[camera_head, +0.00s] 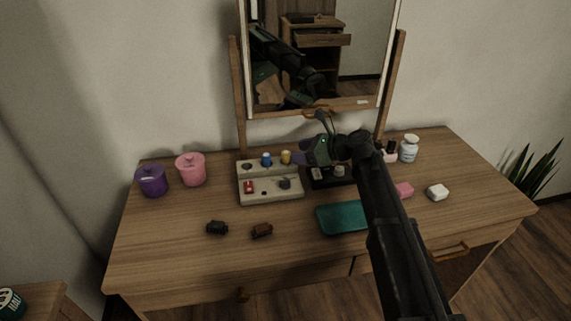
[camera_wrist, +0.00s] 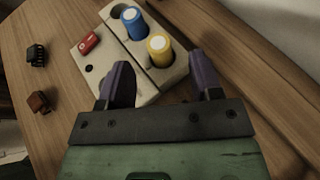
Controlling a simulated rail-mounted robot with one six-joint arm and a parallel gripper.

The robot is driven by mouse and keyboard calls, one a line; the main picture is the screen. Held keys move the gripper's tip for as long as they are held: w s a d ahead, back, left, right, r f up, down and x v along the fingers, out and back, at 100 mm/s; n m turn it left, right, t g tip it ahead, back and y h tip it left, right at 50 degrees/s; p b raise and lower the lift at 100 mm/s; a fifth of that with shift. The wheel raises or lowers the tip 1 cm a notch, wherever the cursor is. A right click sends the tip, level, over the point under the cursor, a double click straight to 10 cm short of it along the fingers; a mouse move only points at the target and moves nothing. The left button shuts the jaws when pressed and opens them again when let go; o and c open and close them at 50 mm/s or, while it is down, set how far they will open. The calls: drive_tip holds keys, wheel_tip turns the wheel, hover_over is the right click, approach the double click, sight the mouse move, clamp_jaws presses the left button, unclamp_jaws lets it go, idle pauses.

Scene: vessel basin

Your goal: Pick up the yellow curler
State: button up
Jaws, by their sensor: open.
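The yellow curler (camera_wrist: 160,49) stands upright in a hole of a pale holder tray (camera_wrist: 140,74). In the head view the yellow curler (camera_head: 286,157) is at the tray's back right, just left of my gripper (camera_head: 306,158). In the wrist view my gripper (camera_wrist: 164,84) is open, with its two purple fingers apart and nothing between the tips. The yellow curler lies just beyond the fingertips, roughly between their lines. A blue curler (camera_wrist: 132,21) stands in the hole next to it. A red curler (camera_wrist: 89,42) sits in the tray's other row.
A dark tray (camera_head: 325,183) with small items stands right of the holder. A teal mat (camera_head: 342,218), a black clip (camera_head: 217,228) and a brown clip (camera_head: 261,231) lie in front. Purple (camera_head: 151,181) and pink (camera_head: 191,169) jars stand left. The mirror (camera_head: 316,55) rises behind.

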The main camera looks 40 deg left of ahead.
sight(286, 152)
drive_tip(key=b+x, duration=0.1)
drive_tip(key=x, duration=0.4)
drive_tip(key=shift+s+a+f+b, duration=0.1)
drive_tip(key=shift+a+f+b, duration=0.15)
drive_tip(key=shift+b, duration=0.15)
drive_tip(key=shift+d+r, duration=0.1)
drive_tip(key=shift+r, duration=0.1)
drive_tip(key=c, duration=1)
